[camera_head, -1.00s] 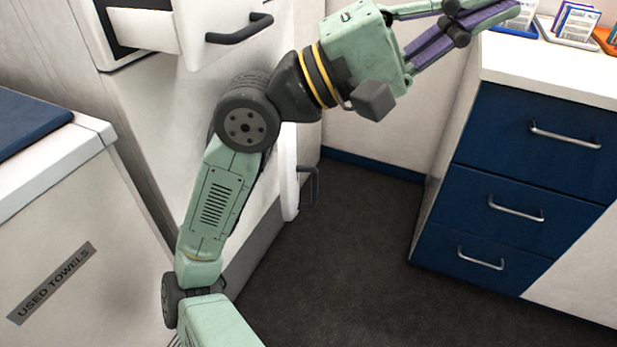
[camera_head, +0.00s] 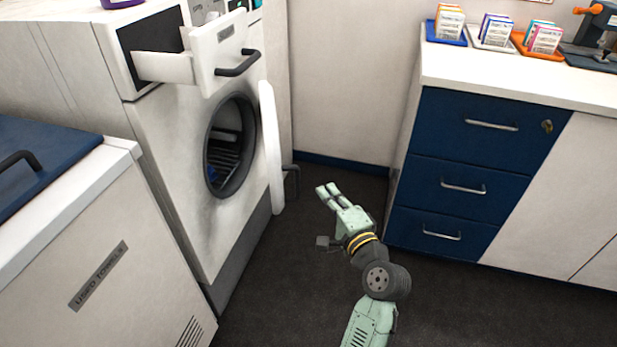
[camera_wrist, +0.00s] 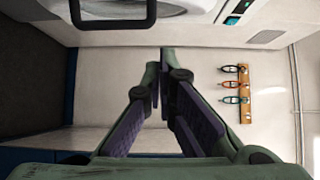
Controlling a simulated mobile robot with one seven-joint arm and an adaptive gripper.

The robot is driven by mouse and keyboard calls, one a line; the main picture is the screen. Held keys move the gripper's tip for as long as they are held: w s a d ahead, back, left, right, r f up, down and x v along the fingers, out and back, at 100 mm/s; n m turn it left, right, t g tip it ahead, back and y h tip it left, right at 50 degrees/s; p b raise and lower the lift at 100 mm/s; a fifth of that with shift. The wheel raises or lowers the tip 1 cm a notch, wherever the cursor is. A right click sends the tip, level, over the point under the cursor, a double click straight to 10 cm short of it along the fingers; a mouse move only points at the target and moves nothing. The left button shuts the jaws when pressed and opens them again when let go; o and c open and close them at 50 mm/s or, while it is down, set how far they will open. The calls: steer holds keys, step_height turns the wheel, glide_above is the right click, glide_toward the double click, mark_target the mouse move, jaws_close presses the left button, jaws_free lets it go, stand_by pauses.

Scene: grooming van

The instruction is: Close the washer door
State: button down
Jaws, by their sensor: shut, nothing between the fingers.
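The white washer (camera_head: 165,155) stands at left in the head view, its dark round opening (camera_head: 231,146) uncovered. Its white door (camera_head: 271,150) stands swung open, seen nearly edge-on at the right of the opening. A dark handle (camera_head: 292,178) sticks out from the door's far side. My gripper (camera_head: 327,190) is to the right of the door and its handle, apart from them, low over the dark floor. Its fingers are shut and empty; they also show in the wrist view (camera_wrist: 160,65). A dark handle at the top of that view (camera_wrist: 113,22) cannot be surely identified.
The washer's upper drawer (camera_head: 225,55) is pulled out above the door. A used-towels bin (camera_head: 150,270) stands at front left. A counter with blue drawers (camera_head: 470,185) is at right. Dark floor (camera_head: 270,290) lies free between them.

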mark_target(296, 171)
steer(key=shift+w+a+r+p, duration=0.1)
steer(key=shift+w+a+p, duration=0.7)
steer(key=shift+w+a, duration=1.2)
steer(key=shift+w+a+p, duration=0.75)
steer(key=shift+w+a, duration=1)
steer(key=shift+w, duration=0.45)
